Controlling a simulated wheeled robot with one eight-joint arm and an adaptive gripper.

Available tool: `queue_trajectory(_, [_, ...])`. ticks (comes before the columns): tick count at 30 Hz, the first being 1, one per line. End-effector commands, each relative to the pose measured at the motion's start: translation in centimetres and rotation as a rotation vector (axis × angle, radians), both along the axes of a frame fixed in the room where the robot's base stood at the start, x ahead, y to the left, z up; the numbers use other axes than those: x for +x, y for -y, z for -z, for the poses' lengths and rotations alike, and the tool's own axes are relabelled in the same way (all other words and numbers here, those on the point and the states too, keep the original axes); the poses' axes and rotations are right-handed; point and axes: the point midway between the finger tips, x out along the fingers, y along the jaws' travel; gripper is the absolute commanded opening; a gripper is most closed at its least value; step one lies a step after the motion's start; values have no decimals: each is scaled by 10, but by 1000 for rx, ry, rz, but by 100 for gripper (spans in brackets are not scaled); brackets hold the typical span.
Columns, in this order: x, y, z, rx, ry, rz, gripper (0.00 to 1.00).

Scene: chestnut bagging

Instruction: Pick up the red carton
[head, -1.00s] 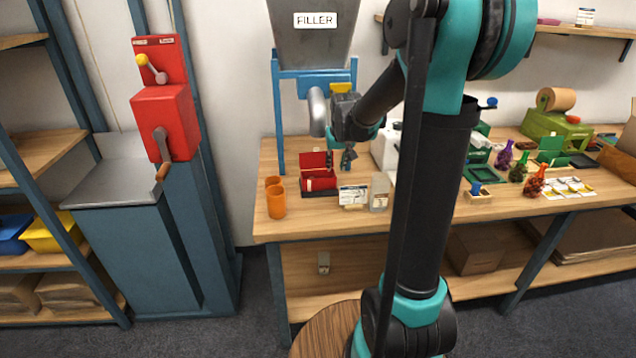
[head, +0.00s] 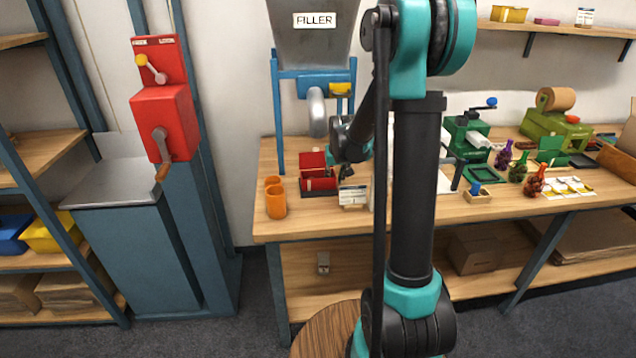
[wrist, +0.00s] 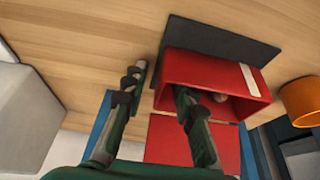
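The red carton (head: 318,185) stands on a dark base at the left part of the workbench, with its lid raised at the back. In the wrist view the carton (wrist: 243,82) shows its open mouth, a pale stripe on one wall and a small brownish round thing inside. My gripper (wrist: 158,98) is open, its two fingers well apart. One finger is at the carton's mouth and seems to reach inside; the other is outside, beyond the near side wall. In the head view my gripper (head: 346,172) is at the carton's right side. I see no grip on the wall.
Orange cups (head: 276,203) stand left of the carton. A small label card (head: 353,195) is just right of it. The filler (head: 316,38) and its spout hang above and behind. Green machines (head: 553,125) and net bags (head: 536,182) are farther right.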

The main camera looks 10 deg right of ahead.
Motion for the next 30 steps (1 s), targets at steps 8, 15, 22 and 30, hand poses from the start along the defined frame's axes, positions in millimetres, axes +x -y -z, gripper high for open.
queue_trajectory(8, [0, 0, 0, 0, 0, 0, 5])
queue_trajectory(15, [0, 0, 0, 0, 0, 0, 0])
queue_trajectory(22, [0, 0, -1, 0, 0, 0, 0])
queue_trajectory(30, [0, 0, -11, 0, 0, 0, 0])
